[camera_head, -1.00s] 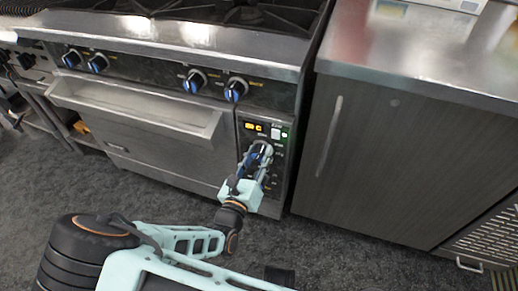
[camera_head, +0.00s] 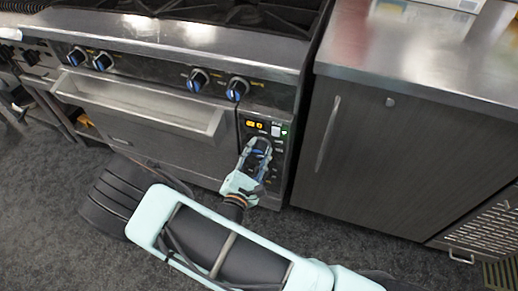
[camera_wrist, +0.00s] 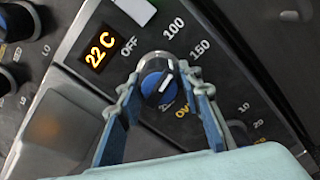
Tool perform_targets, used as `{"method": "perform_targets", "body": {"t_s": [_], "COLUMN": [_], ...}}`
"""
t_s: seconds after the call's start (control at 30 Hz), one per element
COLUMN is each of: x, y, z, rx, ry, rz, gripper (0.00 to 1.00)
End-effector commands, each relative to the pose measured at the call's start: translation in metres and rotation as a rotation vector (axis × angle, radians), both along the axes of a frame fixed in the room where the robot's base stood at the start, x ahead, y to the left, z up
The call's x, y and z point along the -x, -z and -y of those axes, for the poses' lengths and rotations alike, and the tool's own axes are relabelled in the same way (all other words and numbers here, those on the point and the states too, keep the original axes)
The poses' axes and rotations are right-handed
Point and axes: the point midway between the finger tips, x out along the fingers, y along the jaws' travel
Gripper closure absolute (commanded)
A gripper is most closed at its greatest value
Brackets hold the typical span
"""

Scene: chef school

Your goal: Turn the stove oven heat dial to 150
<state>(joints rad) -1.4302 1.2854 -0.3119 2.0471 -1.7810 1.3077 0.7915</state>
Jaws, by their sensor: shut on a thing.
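The oven heat dial (camera_wrist: 152,66) is a round silver knob with a blue face and a pale pointer mark, on the dark control panel. In the wrist view, OFF is printed at its upper left, 100 above it and 150 at its upper right. The pointer mark looks tilted up and right, but its exact reading is unclear. My gripper (camera_wrist: 159,84) has one blue-padded finger on each side of the dial and is shut on it. In the head view my gripper (camera_head: 256,152) hides most of the dial.
Several blue-faced stove knobs (camera_head: 237,89) line the panel above. The oven door handle (camera_head: 150,112) juts out left of my gripper. A dark cabinet (camera_head: 370,165) stands close on the right. Grey carpet (camera_head: 60,200) is open in front.

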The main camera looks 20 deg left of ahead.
Motion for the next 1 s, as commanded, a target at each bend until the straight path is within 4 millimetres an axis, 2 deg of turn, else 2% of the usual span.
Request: {"method": "perform_targets", "body": {"t_s": [0.5, 1.0], "x": [-0.0018, -0.0019], "y": [-0.0019, -0.0029], "z": [0.0, 0.0001], "rx": [-0.422, -0.569], "ry": [0.001, 0.001], "rz": [0.037, 0.05], "gripper": [0.91, 0.91]}}
